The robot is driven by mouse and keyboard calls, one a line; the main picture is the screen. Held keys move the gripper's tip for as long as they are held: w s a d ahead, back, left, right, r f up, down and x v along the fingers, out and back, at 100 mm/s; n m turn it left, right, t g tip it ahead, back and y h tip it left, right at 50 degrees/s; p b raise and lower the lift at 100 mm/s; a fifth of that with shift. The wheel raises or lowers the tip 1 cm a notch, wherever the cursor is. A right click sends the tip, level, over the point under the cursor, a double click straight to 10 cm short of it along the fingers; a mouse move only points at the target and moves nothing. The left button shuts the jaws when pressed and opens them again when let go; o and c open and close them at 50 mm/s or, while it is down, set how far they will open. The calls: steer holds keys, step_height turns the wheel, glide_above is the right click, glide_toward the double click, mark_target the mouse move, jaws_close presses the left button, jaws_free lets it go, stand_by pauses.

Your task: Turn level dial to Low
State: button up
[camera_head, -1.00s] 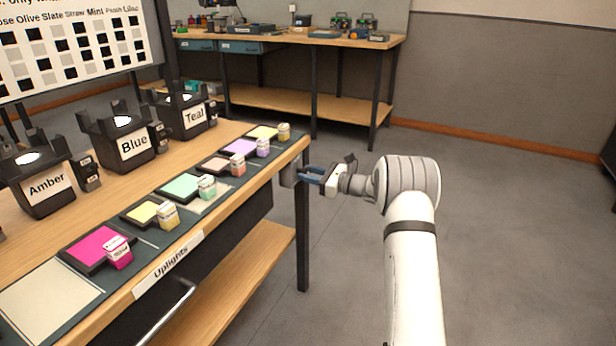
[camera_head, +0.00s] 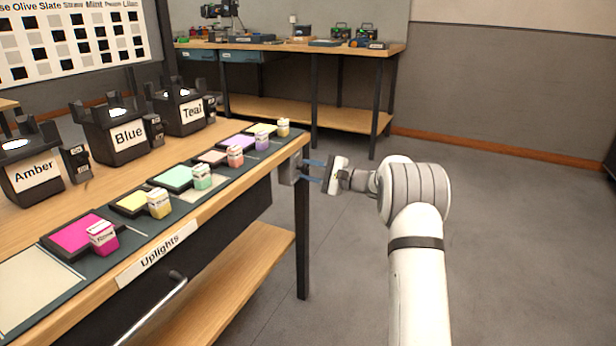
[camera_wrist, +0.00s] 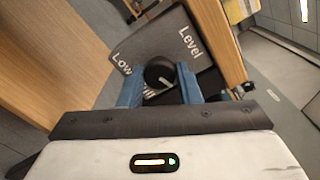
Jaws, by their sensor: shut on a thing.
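The level dial (camera_wrist: 159,72) is a round black knob with a pale mark. It sits on a grey panel (camera_wrist: 137,47) lettered "Low" and "Level" in the wrist view. In the head view the panel (camera_head: 289,168) is at the table's right end, seen edge-on, and the dial is hard to make out. My gripper (camera_wrist: 160,88) has its blue fingers on either side of the dial, shut on it. My gripper also shows in the head view (camera_head: 312,171), reaching left to the panel. Which setting the dial points to is unclear.
A second bench (camera_head: 290,50) stands at the back. The floor right of the table is clear.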

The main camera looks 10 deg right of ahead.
steer(key=n, duration=0.3)
steer(key=shift+d+n, duration=0.2)
steer(key=shift+n, duration=0.1)
steer(key=n, duration=0.4)
steer(key=shift+r+n, duration=0.1)
steer(key=shift+n, duration=0.2)
steer(key=n, duration=1.2)
steer(key=shift+n, duration=0.3)
steer(key=n, duration=0.3)
steer(key=shift+n, duration=0.4)
steer(key=n, duration=0.3)
steer(key=shift+s+n, duration=0.1)
steer(key=shift+n, duration=2.1)
